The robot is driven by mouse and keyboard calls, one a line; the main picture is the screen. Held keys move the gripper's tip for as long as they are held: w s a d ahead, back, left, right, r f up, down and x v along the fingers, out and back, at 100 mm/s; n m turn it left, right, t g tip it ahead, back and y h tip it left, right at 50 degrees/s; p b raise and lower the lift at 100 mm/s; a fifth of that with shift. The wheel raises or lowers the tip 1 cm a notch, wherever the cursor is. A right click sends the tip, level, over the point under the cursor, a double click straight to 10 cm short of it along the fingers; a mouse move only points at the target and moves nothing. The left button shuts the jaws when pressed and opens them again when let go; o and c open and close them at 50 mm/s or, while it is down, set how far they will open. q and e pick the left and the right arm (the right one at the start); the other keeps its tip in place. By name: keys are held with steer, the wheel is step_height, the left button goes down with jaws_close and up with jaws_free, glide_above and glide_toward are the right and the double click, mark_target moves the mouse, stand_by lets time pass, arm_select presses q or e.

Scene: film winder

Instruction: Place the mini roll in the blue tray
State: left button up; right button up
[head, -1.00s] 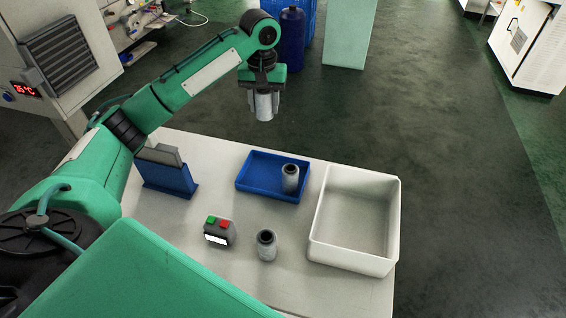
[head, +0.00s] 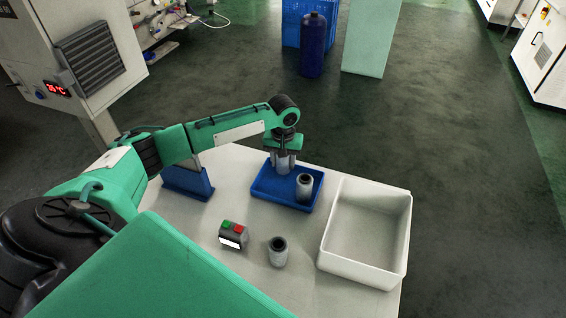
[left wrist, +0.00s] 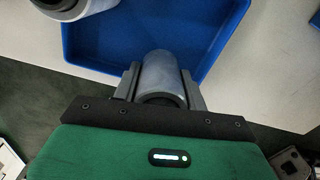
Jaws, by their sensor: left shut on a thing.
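My left gripper (head: 284,165) is shut on a grey mini roll, which shows between the fingers in the left wrist view (left wrist: 160,78). The gripper is over the back left part of the blue tray (head: 263,197). I cannot tell whether the held roll touches the tray floor. A second grey roll (head: 304,186) stands upright in the tray's right part, beside the gripper. It also shows at the upper left of the left wrist view (left wrist: 68,6). A third roll (head: 278,252) stands upright on the white table in front of the tray. My right gripper is not in view.
A white bin (head: 329,259) stands right of the blue tray. A small box with green and red buttons (head: 232,236) is left of the third roll. A blue holder (head: 186,184) with a grey plate stands left of the tray.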

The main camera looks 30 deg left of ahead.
arm_select(q)
steer(key=shift+f, duration=0.9)
steer(key=o, duration=1)
steer(key=shift+f, duration=0.1)
steer(key=shift+o, duration=0.2)
step_height(320, 180, up, 12)
steer(key=shift+r+b, duration=0.15)
steer(key=shift+b, duration=0.8)
